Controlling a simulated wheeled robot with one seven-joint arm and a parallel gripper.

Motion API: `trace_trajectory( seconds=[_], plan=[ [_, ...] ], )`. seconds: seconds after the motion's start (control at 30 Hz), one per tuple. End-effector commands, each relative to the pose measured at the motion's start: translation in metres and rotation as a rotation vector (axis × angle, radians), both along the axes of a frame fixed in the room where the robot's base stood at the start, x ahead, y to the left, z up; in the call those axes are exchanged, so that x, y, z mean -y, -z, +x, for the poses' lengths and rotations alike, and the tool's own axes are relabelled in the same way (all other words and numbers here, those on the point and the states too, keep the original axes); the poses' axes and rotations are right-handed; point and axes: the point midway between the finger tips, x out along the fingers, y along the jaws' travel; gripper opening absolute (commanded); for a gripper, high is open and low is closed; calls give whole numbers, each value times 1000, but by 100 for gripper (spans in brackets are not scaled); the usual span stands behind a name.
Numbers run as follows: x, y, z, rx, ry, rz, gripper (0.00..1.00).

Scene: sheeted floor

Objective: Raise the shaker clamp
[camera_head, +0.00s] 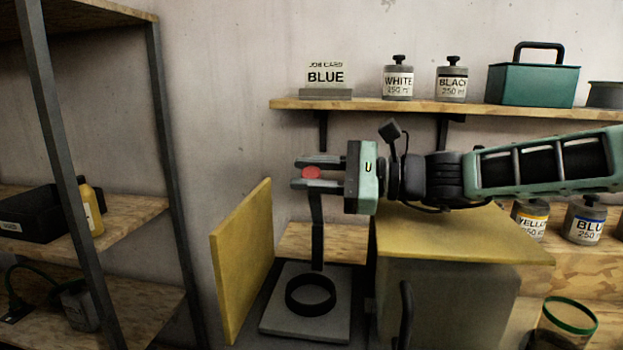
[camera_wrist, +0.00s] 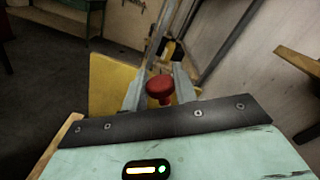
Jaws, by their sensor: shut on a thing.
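The shaker clamp has a red knob (camera_head: 311,172) at the top of a dark upright bar (camera_head: 317,232). Below it, a black ring (camera_head: 310,295) sits on a grey base plate (camera_head: 285,325). My gripper (camera_head: 312,172) comes from the right and is shut on the red knob, with one finger on each side. The wrist view shows the same red knob (camera_wrist: 160,87) between the two fingers. The shaker's yellow lid or door (camera_head: 243,260) stands open at the left, and its yellow top (camera_head: 455,235) lies under my wrist. The ring looks empty.
A wall shelf (camera_head: 400,107) behind my arm holds a BLUE job card (camera_head: 326,78), white and black cans and a green toolbox (camera_head: 533,84). Yellow and blue cans (camera_head: 585,220) stand at the right. A metal rack (camera_head: 75,170) stands at the left.

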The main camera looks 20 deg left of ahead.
Motion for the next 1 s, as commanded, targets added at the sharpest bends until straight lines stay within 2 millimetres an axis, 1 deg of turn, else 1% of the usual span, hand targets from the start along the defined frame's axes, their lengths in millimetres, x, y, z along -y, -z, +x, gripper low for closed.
trace_trajectory(
  seconds=[0.27, 0.3, 0.33, 0.37, 0.8, 0.93, 1.0],
  plan=[
    [0, -1, 0, 0, 0, 0, 0],
    [0, -1, 0, 0, 0, 0, 34],
    [0, -1, 0, 0, 0, 0, 42],
    [0, 0, 0, 0, 0, 0, 47],
    [2, 0, 1, 0, 1, 0, 47],
    [13, 1, 4, 1, 2, -1, 47],
    [25, 1, 7, 2, 3, -1, 47]
  ],
)
